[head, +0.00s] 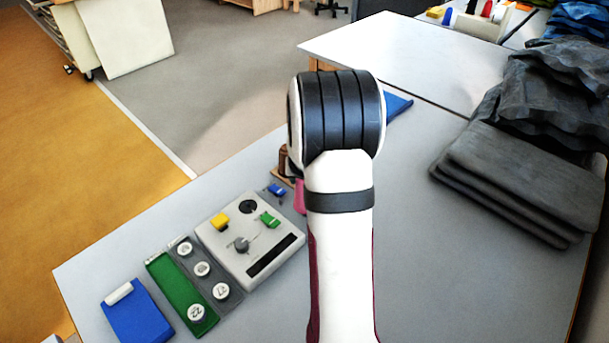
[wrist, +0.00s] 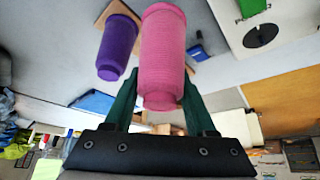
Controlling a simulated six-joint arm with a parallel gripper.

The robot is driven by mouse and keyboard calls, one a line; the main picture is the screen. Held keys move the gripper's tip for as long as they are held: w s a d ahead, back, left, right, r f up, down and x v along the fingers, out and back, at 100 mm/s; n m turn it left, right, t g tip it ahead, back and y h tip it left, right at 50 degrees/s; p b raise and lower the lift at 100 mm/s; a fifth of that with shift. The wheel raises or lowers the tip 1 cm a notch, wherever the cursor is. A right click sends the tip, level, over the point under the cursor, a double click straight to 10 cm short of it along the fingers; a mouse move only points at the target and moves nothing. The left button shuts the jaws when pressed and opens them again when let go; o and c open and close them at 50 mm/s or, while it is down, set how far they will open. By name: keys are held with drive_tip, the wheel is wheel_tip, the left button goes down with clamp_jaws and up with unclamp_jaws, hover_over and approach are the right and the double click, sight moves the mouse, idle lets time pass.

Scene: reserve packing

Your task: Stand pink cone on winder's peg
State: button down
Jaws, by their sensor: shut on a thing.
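The pink cone (wrist: 164,45) is between the two green fingers of my gripper (wrist: 160,80) in the wrist view, and the gripper is shut on it. In the head view only a small pink patch (head: 299,198) shows beside my arm, and my gripper is hidden behind the arm. A purple cone (wrist: 118,46) stands apart, left of the pink one in the wrist view. A brown upright part on a wooden base (head: 283,160), perhaps the winder, is partly hidden by my arm in the head view. I cannot make out its peg.
A white control box (head: 247,238) with yellow and green parts sits left of my arm. Beside it are a grey strip with white round pieces (head: 202,269), a green strip (head: 180,295) and a blue pad (head: 136,312). Dark folded stacks (head: 520,180) lie at right.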

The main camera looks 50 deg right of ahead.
drive_tip(key=shift+f, duration=0.9)
drive_tip(key=shift+f, duration=0.1)
drive_tip(key=shift+f, duration=0.95)
drive_tip(key=shift+f, duration=0.1)
unclamp_jaws()
idle(0.6)
